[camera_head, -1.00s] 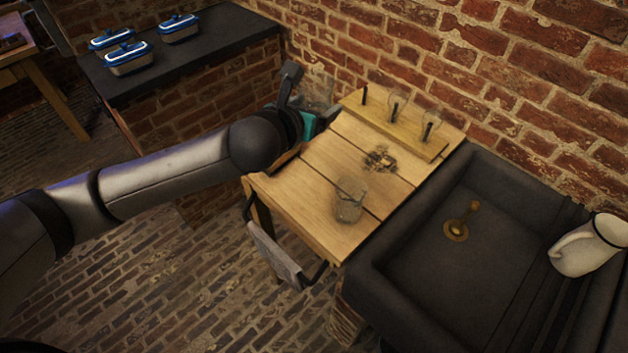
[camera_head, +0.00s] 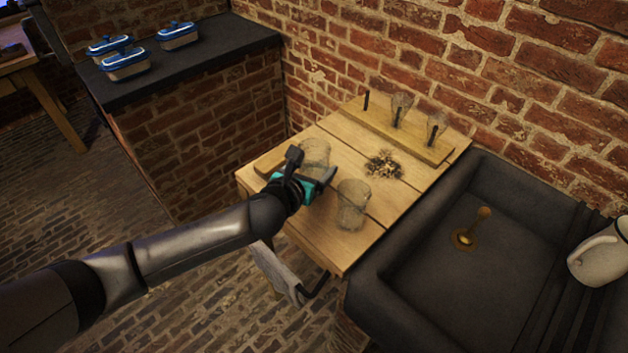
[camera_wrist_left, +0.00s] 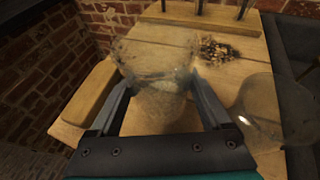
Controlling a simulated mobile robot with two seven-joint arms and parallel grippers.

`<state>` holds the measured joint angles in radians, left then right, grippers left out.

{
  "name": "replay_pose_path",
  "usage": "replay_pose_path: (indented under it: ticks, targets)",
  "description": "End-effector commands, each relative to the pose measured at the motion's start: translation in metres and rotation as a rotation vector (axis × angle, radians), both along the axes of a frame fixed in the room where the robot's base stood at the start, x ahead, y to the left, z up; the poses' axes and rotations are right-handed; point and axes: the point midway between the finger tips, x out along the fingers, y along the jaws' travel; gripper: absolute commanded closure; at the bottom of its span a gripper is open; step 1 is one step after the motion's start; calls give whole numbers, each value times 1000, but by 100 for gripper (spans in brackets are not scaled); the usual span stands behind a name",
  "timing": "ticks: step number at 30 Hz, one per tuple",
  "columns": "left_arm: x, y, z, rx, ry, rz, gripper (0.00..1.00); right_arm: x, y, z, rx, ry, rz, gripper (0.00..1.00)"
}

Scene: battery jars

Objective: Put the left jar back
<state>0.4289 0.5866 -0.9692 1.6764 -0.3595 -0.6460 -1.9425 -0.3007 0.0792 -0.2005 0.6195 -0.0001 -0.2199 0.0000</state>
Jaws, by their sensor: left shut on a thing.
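A clear glass jar (camera_head: 316,150) is between the fingers of my left gripper (camera_head: 314,172), over the left part of the wooden table (camera_head: 330,243). The gripper is shut on this jar, which also shows between the fingers in the left wrist view (camera_wrist_left: 158,72). I cannot tell whether its base touches the tabletop. A second clear jar (camera_head: 352,206) stands apart on the table, to the right of my gripper. It also shows at the right of the left wrist view (camera_wrist_left: 268,112). My right gripper is not in view.
A wooden rack (camera_head: 385,128) with upright pegs, two bearing glass pieces, stands at the table's back. A small dark-and-tan pile (camera_head: 384,165) lies before it. A low wooden block (camera_wrist_left: 88,95) lies at the left edge. A dark sink (camera_head: 430,270) is at right.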

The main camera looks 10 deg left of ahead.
Motion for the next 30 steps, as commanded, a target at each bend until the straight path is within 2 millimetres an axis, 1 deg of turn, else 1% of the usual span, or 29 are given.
replay_pose_path:
  ticks: [1,3,6,14,19,20,24,30]
  targets:
    - [0,0,-10,0,2,0,93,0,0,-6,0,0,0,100]
    - [0,0,-22,0,2,1,93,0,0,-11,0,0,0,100]
    - [0,0,-34,1,1,1,93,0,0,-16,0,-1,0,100]
    - [0,0,-33,1,-1,0,93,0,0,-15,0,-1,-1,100]
    - [0,0,-37,1,-1,0,93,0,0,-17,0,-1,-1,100]
    - [0,0,-38,1,1,0,15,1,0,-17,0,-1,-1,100]
    - [0,0,-37,1,1,0,0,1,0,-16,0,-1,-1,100]
    - [0,0,-37,2,2,1,0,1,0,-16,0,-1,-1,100]
